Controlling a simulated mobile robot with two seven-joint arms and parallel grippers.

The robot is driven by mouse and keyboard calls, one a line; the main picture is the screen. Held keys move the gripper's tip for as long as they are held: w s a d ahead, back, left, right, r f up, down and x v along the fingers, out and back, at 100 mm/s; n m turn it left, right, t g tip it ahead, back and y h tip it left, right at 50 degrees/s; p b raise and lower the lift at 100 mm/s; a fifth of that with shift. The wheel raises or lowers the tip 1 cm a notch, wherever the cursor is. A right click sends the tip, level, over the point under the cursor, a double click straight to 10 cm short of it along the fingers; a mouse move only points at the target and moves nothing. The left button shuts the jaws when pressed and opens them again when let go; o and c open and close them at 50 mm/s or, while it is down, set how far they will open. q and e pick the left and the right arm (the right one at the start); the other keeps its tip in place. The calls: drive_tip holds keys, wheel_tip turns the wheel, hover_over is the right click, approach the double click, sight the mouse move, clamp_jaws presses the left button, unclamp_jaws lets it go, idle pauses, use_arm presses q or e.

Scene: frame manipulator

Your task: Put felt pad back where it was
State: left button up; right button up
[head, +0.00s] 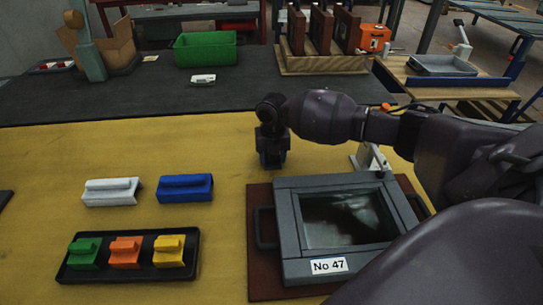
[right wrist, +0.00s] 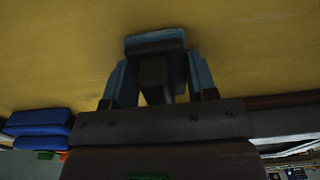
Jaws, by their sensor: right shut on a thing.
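My right gripper (head: 272,158) points down over the yellow mat, just behind the frame marked No 47. In the right wrist view its two blue-grey fingers (right wrist: 160,85) are shut on a dark handle-like piece with a blue-grey edge, which I take for the felt pad (right wrist: 155,43). It is close to the mat; I cannot tell whether it touches. My left gripper is not in view.
The grey frame No 47 (head: 283,235) lies on a brown board (head: 260,285). A black tray (head: 195,262) holds green, orange and yellow blocks. A white block (head: 110,191) and a blue block (head: 185,188) lie behind it. A green crate (head: 205,49) stands farther back.

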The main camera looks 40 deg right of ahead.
idle(0.3)
drive_tip(key=o, duration=0.9)
drive_tip(key=shift+f, duration=0.1)
wheel_tip(320, 180, up, 12)
drive_tip(key=shift+r+p, duration=0.2)
drive_tip(key=shift+p, duration=0.7)
